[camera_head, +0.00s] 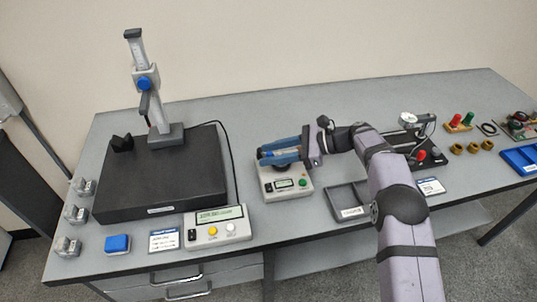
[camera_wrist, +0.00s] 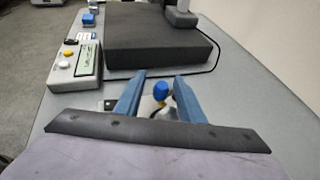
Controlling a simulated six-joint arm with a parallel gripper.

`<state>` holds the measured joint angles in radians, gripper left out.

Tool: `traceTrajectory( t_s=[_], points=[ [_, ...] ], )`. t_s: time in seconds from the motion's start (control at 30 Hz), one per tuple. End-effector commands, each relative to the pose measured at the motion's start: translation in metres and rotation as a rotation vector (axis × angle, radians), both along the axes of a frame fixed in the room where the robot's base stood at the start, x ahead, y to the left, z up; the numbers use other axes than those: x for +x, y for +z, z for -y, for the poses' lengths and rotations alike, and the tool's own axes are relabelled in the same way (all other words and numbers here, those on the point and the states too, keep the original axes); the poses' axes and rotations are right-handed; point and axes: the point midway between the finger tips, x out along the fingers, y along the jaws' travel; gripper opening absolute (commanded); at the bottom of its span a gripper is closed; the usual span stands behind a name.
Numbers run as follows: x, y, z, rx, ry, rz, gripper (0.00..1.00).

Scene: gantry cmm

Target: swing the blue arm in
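My gripper (camera_head: 262,156) is over a small grey instrument (camera_head: 287,190) with a display and a green button. In the wrist view its two blue-grey fingers (camera_wrist: 160,76) are apart. A bright blue knob-like part (camera_wrist: 161,90) shows between them, with a gap on each side. In the head view a bit of bright blue (camera_head: 267,154) shows between the fingers. I cannot tell whether this is the end of the blue arm, since the fingers hide most of it.
A black granite plate (camera_head: 160,182) with a height gauge (camera_head: 145,84) stands at the left, with a display box (camera_head: 217,228) in front. A grey tray (camera_head: 350,203) lies right of the instrument. A black-based fixture (camera_head: 425,154) stands farther right. A cable lies behind the instrument.

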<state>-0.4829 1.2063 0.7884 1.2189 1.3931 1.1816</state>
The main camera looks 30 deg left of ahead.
Motion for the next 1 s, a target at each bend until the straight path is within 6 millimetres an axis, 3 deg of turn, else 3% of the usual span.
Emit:
traceTrajectory(
  t_s=[0.43, 1.0],
  points=[
    [0.024, 0.021, 0.047, 0.001, -0.002, 0.002, 0.36],
    [0.026, 0.024, 0.052, 0.000, -0.002, 0.001, 0.36]
  ],
)
